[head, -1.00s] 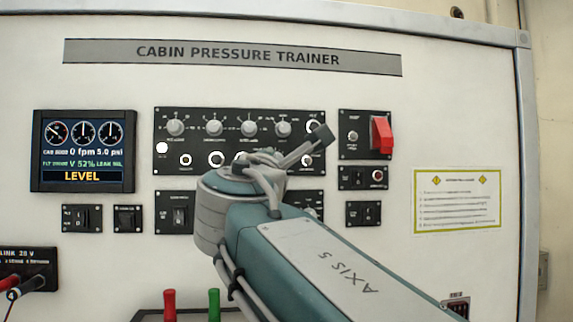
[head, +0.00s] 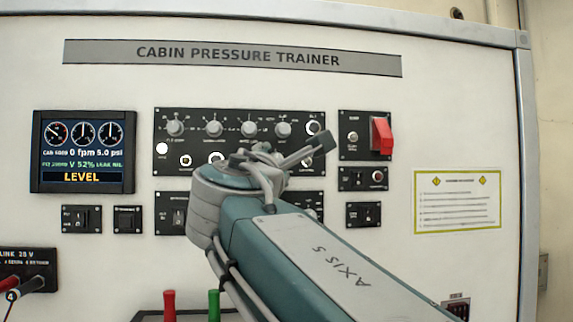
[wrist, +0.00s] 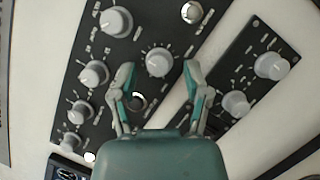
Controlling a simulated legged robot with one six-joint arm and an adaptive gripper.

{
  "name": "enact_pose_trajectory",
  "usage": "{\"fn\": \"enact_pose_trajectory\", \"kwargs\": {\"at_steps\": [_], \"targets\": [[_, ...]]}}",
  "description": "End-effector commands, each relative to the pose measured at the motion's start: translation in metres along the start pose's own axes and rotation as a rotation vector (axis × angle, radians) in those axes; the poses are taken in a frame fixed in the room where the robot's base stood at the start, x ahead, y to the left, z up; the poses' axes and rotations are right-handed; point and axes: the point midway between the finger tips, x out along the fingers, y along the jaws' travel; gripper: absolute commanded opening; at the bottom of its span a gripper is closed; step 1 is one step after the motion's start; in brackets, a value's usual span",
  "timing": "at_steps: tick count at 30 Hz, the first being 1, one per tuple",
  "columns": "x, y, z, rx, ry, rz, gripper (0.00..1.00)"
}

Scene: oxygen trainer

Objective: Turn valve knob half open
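In the wrist view my gripper (wrist: 158,68) is open, with one finger on each side of a grey round knob (wrist: 160,62) on a black panel. The fingertips appear apart from the knob; whether either touches it cannot be told. This knob has tick marks around it, but its label is not readable. The display (head: 83,151) reads "LEVEL", "0 fpm 5.0 psi" and "V 52%".
Several similar knobs line the upper black panel (head: 200,142). A neighbouring panel (wrist: 252,82) with two grey knobs lies close to the right finger. A red switch cover (head: 381,135) is on the right. Red (head: 169,305) and green (head: 214,304) handles stand below.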

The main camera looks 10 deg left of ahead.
Motion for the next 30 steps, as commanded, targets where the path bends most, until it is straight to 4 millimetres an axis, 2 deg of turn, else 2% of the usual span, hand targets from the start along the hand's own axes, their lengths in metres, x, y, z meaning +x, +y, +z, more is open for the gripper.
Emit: {"fn": "enact_pose_trajectory", "kwargs": {"at_steps": [7, 11, 24, 30], "targets": [[-0.001, 0.001, 0.001, 0.000, 0.000, 0.001, 0.63], [-0.011, 0.002, 0.001, 0.001, 0.001, 0.003, 0.63], [-0.097, 0.001, -0.002, 0.001, 0.005, 0.004, 0.63], [-0.117, 0.000, -0.003, -0.001, 0.002, 0.002, 0.63]]}}
